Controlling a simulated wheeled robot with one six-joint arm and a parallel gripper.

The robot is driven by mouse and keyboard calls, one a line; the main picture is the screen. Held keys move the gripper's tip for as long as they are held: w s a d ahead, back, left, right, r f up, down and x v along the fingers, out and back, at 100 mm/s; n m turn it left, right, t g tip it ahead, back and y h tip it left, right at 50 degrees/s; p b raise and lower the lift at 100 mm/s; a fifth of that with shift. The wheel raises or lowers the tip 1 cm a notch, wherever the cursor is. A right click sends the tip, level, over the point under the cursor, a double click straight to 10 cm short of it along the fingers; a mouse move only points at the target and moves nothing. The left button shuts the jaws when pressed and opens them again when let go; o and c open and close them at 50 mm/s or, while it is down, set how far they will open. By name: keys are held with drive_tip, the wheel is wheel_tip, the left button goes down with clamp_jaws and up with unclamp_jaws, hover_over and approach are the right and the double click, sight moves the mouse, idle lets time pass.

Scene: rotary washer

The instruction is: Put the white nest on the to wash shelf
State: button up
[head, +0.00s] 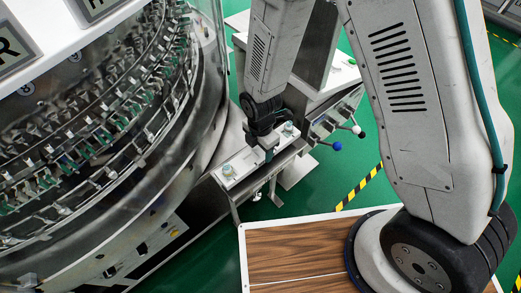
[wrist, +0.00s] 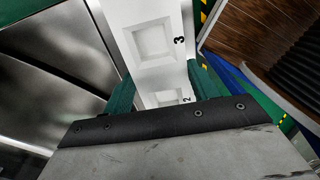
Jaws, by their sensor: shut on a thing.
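The white nest (head: 243,163) is a long white strip lying over a metal ledge beside the round washer, with small fittings near both ends. My gripper (head: 268,152) comes down on its middle from above and is shut on it. In the wrist view the white nest (wrist: 158,42) runs between the two green finger pads of my gripper (wrist: 163,90). It has square recesses, and the numbers 3 and 2 show on it. Its near part is hidden behind my gripper. I cannot tell whether it rests on the ledge or is just above it. No shelf marked to wash is readable.
The large round washer (head: 95,130) with rows of metal clips fills the left. White shelf-like panels with partly cut-off signs (head: 15,48) are at the top left.

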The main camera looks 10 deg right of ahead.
sight(261, 151)
drive_tip(key=shift+w, duration=0.6)
drive_tip(key=shift+d+f, duration=0.1)
drive_tip(key=shift+f, duration=1.8)
drive_tip(key=o, duration=1.1)
